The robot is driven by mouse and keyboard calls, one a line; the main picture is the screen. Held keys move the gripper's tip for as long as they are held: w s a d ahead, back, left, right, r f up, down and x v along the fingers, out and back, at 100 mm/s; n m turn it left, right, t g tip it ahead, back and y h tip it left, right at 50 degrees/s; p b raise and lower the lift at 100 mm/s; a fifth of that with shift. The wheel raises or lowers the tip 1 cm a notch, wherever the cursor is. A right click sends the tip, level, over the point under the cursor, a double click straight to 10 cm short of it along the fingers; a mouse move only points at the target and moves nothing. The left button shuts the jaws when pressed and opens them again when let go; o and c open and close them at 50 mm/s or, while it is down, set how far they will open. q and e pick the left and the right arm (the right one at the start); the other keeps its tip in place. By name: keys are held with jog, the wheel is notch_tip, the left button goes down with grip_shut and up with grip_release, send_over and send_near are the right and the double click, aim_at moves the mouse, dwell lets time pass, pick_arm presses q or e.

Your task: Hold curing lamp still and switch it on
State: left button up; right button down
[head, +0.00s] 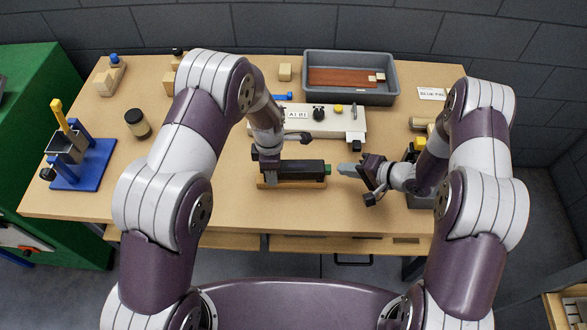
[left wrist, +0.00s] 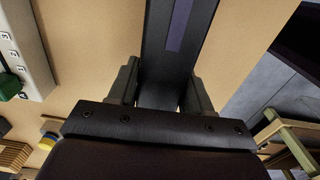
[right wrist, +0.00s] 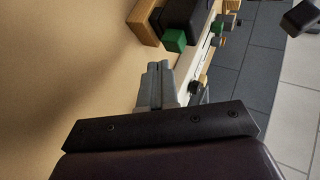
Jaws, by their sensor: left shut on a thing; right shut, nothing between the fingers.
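The curing lamp (head: 303,169) is a dark bar lying on a wooden rest (head: 292,183) near the table's front middle. It has a green button (head: 327,169) on its right end. My left gripper (head: 271,172) is shut across the lamp's left part. In the left wrist view, the lamp (left wrist: 170,55) with a purple strip runs between the fingers. My right gripper (head: 348,170) is shut and empty, just right of the green button, with a gap between. In the right wrist view, the fingertips (right wrist: 158,68) point toward the green button (right wrist: 174,41).
A white control box (head: 325,121) with knobs stands behind the lamp. A grey tray (head: 390,97) with a brown board is at the back. A blue fixture (head: 90,165) and a dark jar (head: 137,123) are at the left. The table front left of the lamp is clear.

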jog(key=shift+a, duration=0.3)
jog(key=shift+a, duration=0.5)
dwell(0.5)
jog(key=shift+d, duration=1)
jog(key=shift+w+d, duration=0.1)
jog(key=shift+d, duration=2.9)
pick_arm(q)
jog(key=o, duration=1.2)
jog(key=shift+c, duration=0.2)
jog(key=shift+r, duration=0.1)
